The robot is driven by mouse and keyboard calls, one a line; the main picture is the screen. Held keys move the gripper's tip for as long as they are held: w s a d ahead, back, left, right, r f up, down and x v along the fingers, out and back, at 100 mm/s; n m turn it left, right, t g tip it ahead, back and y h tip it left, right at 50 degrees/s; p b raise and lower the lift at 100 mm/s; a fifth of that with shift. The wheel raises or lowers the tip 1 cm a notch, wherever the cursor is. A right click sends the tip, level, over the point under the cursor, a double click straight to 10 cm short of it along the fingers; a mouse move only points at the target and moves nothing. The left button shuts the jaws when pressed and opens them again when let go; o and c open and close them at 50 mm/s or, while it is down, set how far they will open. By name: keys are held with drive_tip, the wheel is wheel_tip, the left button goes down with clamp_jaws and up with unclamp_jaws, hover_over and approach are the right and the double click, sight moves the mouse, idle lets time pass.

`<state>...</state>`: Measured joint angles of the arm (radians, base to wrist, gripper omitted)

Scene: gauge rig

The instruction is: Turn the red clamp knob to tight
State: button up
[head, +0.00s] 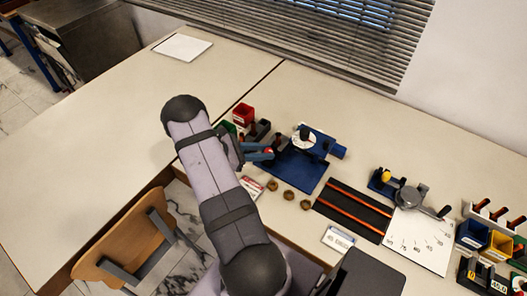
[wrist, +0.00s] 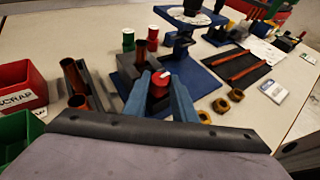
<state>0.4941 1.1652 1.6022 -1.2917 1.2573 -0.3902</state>
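The red clamp knob (wrist: 160,79) has a white mark on its top and sits on a blue fixture (wrist: 203,82). In the head view the red knob (head: 268,151) shows at the tips of my fingers. My gripper (wrist: 159,84) has its two blue fingers apart, one on each side of the knob. In the head view my gripper (head: 264,152) reaches in over the left part of the blue fixture (head: 300,174). The knob fills most of the gap at the fingertips. I cannot tell whether the fingers press on it. The knob's lower part is hidden.
A red SCRAP bin (wrist: 22,84) and a green bin (wrist: 15,132) stand on the left. Brown rings (head: 288,194) lie in front of the fixture. A dark mat with orange rails (head: 352,211) lies to the right. The table (head: 110,140) at far left is mostly clear.

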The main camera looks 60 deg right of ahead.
drive_tip(key=shift+w+d+f+m+g+y+b, duration=0.2)
drive_tip(key=shift+m+g+y+b, duration=0.3)
drive_tip(key=shift+b, duration=0.9)
drive_tip(key=shift+s+a+r+m+g+y+b, duration=0.15)
drive_tip(key=shift+m+g+y+b, duration=0.2)
drive_tip(key=shift+m+b, duration=0.2)
drive_tip(key=o, duration=0.8)
drive_tip(key=shift+c, duration=0.2)
drive_tip(key=shift+w+r, duration=0.1)
drive_tip(key=shift+w, duration=0.1)
drive_tip(key=b+v, duration=0.2)
drive_tip(key=v, duration=0.5)
